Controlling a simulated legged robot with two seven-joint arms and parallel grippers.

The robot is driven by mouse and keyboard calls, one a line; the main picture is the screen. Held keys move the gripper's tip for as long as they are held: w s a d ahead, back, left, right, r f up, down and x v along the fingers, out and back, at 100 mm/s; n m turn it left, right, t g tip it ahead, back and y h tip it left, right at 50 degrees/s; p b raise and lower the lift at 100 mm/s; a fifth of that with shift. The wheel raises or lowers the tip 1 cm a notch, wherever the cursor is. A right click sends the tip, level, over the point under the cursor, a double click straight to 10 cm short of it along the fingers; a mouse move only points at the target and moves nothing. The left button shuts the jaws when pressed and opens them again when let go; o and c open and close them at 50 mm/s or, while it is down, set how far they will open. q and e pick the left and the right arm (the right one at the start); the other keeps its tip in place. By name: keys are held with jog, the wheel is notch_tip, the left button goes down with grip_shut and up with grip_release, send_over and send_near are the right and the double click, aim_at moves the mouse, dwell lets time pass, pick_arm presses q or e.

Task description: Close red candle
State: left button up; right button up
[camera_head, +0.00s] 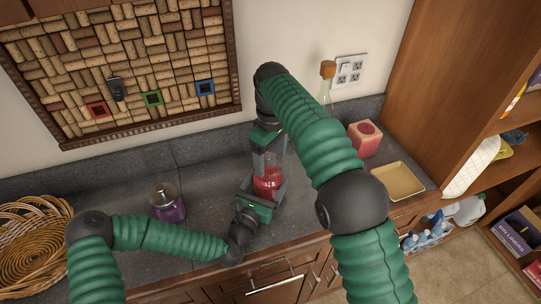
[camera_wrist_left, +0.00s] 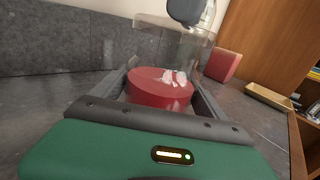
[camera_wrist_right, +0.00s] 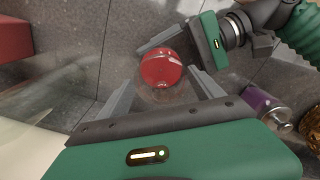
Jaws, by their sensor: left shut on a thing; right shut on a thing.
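The red candle (camera_head: 267,183) stands on the grey counter in a clear glass jar. Its red wax (camera_wrist_left: 160,88) sits between the fingers of my left gripper (camera_head: 264,190), which is shut on the jar from the front. My right gripper (camera_head: 268,152) comes down from above, shut on a clear glass piece at the candle's top. I cannot tell whether this piece is a lid or the jar's upper part. In the right wrist view the round red wax (camera_wrist_right: 161,68) shows below the fingers. My right gripper partly hides the candle's top in the head view.
A purple candle (camera_head: 168,208) with a metallic lid stands to the left. A wicker basket (camera_head: 30,245) is at the far left. A square red candle (camera_head: 365,139), a corked bottle (camera_head: 326,85) and a tan tray (camera_head: 398,181) are at the right. A wall bounds the back.

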jog(key=shift+f, duration=0.6)
jog(key=shift+f, duration=0.55)
jog(key=o, duration=1.4)
jog(key=shift+r, duration=0.1)
notch_tip(320, 180, up, 7)
jog(key=shift+r, duration=0.1)
pick_arm(q)
jog(key=o, duration=2)
pick_arm(e)
jog(key=shift+w, duration=0.1)
